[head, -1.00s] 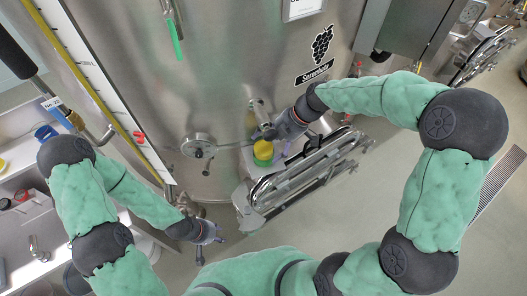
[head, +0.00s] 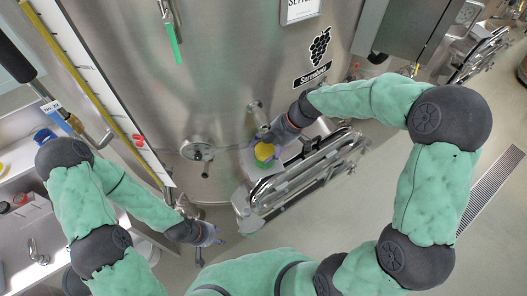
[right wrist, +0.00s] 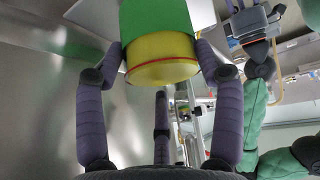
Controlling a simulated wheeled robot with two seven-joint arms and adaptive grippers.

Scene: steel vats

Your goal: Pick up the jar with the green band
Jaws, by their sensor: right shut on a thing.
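The jar with the green band (head: 264,151) shows yellow and green in the head view, in front of the steel vat. In the right wrist view, the jar (right wrist: 160,62) has a wide green band and a yellow end with a thin red line. My right gripper (head: 275,145) is shut on it; its purple fingers (right wrist: 162,60) press on both sides of the jar. Whether the jar touches the pale surface near it, I cannot tell. My left gripper (head: 212,242) is empty, low at the left, with its fingers spread.
The steel vat (head: 235,70) fills the back, with a round fitting (head: 197,147) sticking out left of the jar. A metal hatch frame with bars (head: 305,165) lies just right of and below the jar. A white shelf unit (head: 30,215) stands at the left. Floor is open at right.

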